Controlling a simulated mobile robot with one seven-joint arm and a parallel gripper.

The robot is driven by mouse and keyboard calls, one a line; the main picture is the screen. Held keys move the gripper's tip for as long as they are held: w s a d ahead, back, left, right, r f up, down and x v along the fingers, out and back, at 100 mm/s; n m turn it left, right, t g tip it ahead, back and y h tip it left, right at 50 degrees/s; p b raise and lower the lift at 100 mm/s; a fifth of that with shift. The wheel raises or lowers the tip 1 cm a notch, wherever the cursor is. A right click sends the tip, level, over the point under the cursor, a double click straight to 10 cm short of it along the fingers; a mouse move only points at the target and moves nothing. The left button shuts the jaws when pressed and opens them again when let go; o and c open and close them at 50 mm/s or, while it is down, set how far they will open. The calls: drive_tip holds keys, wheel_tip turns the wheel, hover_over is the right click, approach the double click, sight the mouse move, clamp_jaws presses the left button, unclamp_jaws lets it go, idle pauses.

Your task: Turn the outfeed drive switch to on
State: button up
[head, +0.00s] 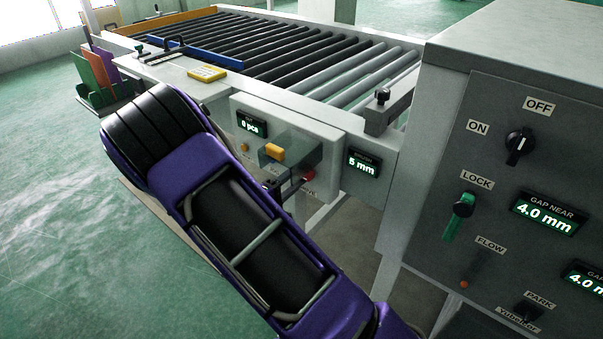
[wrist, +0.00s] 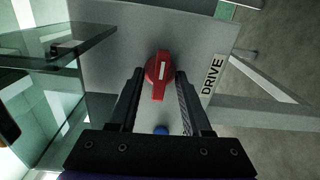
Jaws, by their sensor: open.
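The drive switch is a red rotary knob with a white line, on a grey panel. It shows in the wrist view (wrist: 158,80), with a DRIVE label (wrist: 212,76) to its right. In the head view the red knob (head: 309,175) is small, at the lower right of the counter panel (head: 325,138). My gripper (wrist: 160,74) is open, with one finger on each side of the knob and a visible gap on both sides. I cannot tell whether the fingertips reach past the knob's face. In the head view my arm hides part of this panel and most of my gripper.
A clear guard (head: 298,148) juts from the panel near a yellow block (head: 274,152); it also shows in the wrist view (wrist: 75,45). A blue button (wrist: 161,130) sits below the knob. A grey cabinet (head: 500,60) with an ON/OFF knob (head: 519,146) stands right, the roller conveyor (head: 300,60) behind.

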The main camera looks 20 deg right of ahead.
drive_tip(key=shift+a, duration=0.1)
drive_tip(key=v, duration=0.7)
idle(0.4)
